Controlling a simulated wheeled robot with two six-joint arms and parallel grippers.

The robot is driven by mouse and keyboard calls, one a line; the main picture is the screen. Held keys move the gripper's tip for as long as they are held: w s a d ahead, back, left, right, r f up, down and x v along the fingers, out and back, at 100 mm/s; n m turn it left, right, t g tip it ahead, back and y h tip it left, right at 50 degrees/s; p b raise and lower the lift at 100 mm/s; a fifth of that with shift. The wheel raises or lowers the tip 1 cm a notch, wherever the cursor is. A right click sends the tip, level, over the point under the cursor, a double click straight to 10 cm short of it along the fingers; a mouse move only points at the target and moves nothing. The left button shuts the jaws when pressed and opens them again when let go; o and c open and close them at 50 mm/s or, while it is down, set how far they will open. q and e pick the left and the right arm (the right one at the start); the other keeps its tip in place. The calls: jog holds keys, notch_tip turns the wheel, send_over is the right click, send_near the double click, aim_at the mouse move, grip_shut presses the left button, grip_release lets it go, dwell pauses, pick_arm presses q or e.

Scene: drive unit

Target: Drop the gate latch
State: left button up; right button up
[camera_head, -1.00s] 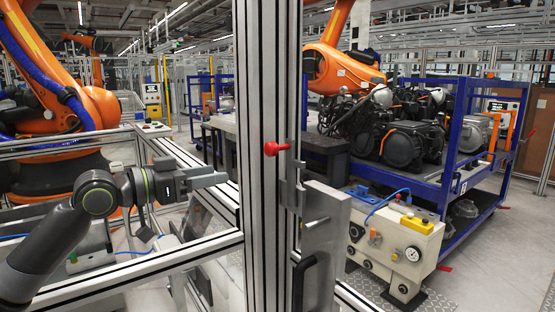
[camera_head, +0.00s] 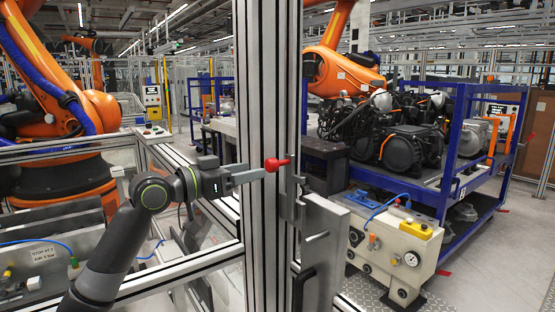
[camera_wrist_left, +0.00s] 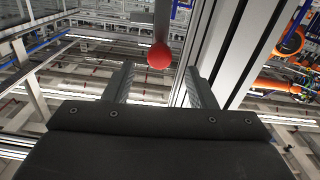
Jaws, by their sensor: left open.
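The gate latch has a red ball knob (camera_head: 272,164) on a short metal stem, on the front of the aluminium post. A grey latch bracket (camera_head: 291,197) sits just below and right of it. My left gripper (camera_head: 262,172) is open, with its fingers reaching across the post to the knob. In the left wrist view the knob (camera_wrist_left: 159,56) lies between the lines of the two spread fingers (camera_wrist_left: 160,80), near their tips. I see no finger closed on it, and contact cannot be told. My right gripper is not in view.
The tall aluminium post (camera_head: 257,80) stands beside the grey gate plate (camera_head: 325,245) with a black handle (camera_head: 303,285). Horizontal fence rails (camera_head: 150,282) run left of the post. A pneumatic unit (camera_head: 390,245) and a blue rack (camera_head: 450,195) stand at right.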

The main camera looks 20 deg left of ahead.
aim_at(278, 161)
pick_arm(q)
jog(key=p+x, duration=0.2)
jog(key=x, duration=0.5)
jog(key=shift+w+d+r+p, duration=0.1)
jog(key=shift+w+d+p, duration=0.15)
jog(key=shift+p, duration=0.15)
jog(key=shift+w+d, duration=0.3)
jog(key=shift+w, duration=0.1)
grip_shut()
